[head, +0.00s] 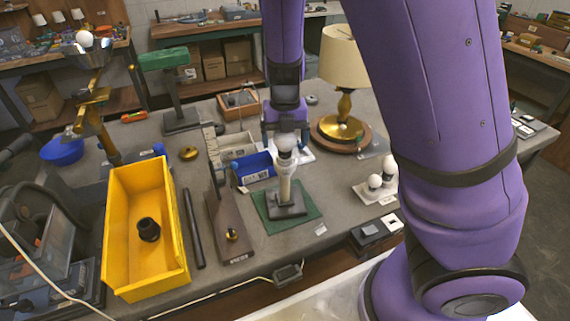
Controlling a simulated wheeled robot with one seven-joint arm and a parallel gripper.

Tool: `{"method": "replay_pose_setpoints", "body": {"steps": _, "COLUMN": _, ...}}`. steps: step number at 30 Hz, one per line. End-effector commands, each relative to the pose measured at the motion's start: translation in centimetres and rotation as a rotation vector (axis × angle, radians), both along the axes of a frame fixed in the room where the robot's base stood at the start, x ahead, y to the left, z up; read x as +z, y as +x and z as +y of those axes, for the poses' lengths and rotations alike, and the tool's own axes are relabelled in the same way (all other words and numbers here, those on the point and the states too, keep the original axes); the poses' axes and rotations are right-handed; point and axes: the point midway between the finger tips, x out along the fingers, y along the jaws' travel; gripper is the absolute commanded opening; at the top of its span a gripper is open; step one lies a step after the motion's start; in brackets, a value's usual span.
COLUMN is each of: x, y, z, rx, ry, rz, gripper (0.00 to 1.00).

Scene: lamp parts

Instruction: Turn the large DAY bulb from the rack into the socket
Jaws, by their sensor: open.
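A white post (284,185) on a dark base stands on a green mat (310,219) in the middle of the bench. A pale bulb with a greyish top (285,143) is upright at the top of this post, where the socket is. No DAY label is readable on it. My gripper (285,138) is open and points down, with its fingers on either side of the bulb's top. I cannot tell whether they touch it. The white rack (366,194) to the right carries white bulbs (375,181), partly hidden by my arm. The thread is not visible.
A lamp with a beige shade (345,58) stands behind the post, to the right. A blue bin (254,167) and a wooden stand (228,228) are to the left. A large yellow bin (181,262) holds a black part (148,229). My arm covers the right side.

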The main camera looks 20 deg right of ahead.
Motion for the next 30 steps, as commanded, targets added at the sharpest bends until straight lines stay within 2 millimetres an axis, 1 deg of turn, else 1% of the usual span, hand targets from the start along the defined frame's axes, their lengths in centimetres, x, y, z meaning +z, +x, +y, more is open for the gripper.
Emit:
{"method": "replay_pose_setpoints", "body": {"steps": 11, "x": 3.4, "y": 0.0, "z": 0.1, "rx": 0.003, "ry": -0.002, "rz": -0.002, "gripper": 0.88}}
{"method": "replay_pose_setpoints", "body": {"steps": 24, "x": 8.5, "y": 0.1, "z": 0.1, "rx": 0.002, "ry": -0.001, "rz": -0.002, "gripper": 0.88}}
{"method": "replay_pose_setpoints", "body": {"steps": 30, "x": 10.0, "y": 0.0, "z": 0.1, "rx": 0.001, "ry": 0.000, "rz": -0.001, "gripper": 0.88}}
